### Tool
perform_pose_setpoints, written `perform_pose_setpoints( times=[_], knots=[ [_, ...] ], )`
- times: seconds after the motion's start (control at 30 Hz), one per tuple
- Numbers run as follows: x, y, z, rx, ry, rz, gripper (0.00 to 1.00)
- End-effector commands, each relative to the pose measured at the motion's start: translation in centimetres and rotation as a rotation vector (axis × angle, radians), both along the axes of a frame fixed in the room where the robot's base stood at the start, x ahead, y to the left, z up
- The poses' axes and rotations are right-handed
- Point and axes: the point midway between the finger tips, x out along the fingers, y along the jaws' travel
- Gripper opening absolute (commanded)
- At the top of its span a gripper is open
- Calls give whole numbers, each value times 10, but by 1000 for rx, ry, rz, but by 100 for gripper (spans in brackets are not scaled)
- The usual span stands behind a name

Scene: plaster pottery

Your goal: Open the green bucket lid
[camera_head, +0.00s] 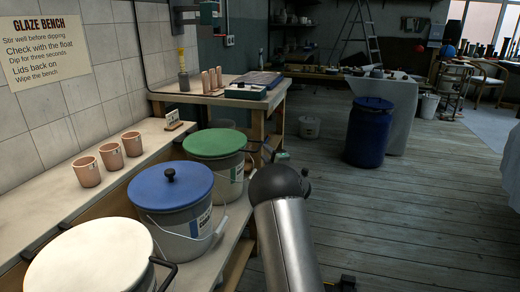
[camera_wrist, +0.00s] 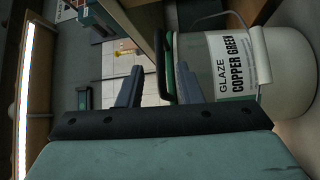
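The green lid (camera_head: 214,142) lies flat on the glaze bucket (camera_head: 236,174) between the blue-lidded bucket and the wall-side table. A black handle (camera_wrist: 160,58) sticks out from the lid's edge. In the wrist view the bucket's label (camera_wrist: 232,65) reads "GLAZE COPPER GREEN", turned sideways. My gripper (camera_wrist: 159,70) is open, its two fingers apart in the wrist view. The handle appears between the fingers, and the green lid edge shows by the right finger. Whether either finger touches the handle cannot be told. In the head view my arm hides most of the gripper.
The blue-lidded bucket (camera_head: 170,185) and white-lidded bucket (camera_head: 92,258) stand nearer on the same low shelf. Three clay cups (camera_head: 110,157) stand on the ledge behind. A wooden table (camera_head: 262,103) stands just beyond. The floor (camera_head: 420,190) at right is clear.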

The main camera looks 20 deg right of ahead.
Motion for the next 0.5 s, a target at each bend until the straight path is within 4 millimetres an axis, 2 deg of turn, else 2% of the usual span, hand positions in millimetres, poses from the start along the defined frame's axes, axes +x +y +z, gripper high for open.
perform_pose_setpoints(
  times=[0.03, 0.2, 0.33, 0.5],
  knots=[
    [11, 2, -1, -2, 0, 2, 32],
    [40, 3, 4, 0, -1, 1, 32],
    [54, 4, 6, 0, 0, 0, 32],
    [60, 4, 7, 1, 0, -1, 32]
  ],
)
